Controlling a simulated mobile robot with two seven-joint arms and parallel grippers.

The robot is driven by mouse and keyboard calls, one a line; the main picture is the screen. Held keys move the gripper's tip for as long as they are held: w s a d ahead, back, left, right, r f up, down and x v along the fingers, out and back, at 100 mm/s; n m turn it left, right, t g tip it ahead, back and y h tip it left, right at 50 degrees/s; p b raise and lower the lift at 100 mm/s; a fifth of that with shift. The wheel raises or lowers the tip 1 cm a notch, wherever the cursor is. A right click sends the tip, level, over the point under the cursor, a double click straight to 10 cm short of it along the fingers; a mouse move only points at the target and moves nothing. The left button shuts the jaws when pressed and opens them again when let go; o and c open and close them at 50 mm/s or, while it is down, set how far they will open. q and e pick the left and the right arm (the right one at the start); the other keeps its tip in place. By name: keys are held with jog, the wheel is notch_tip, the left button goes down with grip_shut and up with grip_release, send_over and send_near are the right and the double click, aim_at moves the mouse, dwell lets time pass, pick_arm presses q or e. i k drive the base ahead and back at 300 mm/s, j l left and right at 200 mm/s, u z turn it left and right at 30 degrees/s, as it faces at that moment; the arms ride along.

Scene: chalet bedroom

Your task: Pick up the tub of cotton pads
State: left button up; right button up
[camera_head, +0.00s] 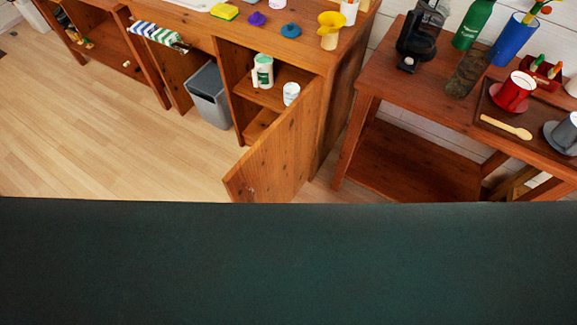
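Two containers stand on the upper shelf of an open cabinet (243,118) in the head view. One is a white and green container (263,72) with a handle-like shape. The other is a smaller white tub (291,94) to its right, near the open door. I cannot tell for sure which, if either, is the tub of cotton pads; no label is readable. Neither of my grippers is in view.
The cabinet door (277,155) stands open toward me. A grey bin (209,95) is left of the cabinet. A wooden table (372,68) with mugs and bottles stands right. Wooden floor (90,135) is clear at left. A dark green surface (288,265) fills the lower view.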

aim_at(291, 90)
jog(key=i+j+z, duration=0.25)
jog(key=j+z, duration=0.2)
jog(key=i+j+z, duration=0.2)
jog(key=j+z, duration=0.7)
jog(key=j, duration=0.2)
jog(key=j+z, duration=0.45)
jog(key=j, duration=0.2)
jog(key=k+j+z, duration=0.1)
jog(key=j+z, duration=0.35)
jog(key=j, duration=0.15)
jog(key=k+j+z, duration=0.2)
jog(key=j+z, duration=0.25)
jog(key=j, duration=0.15)
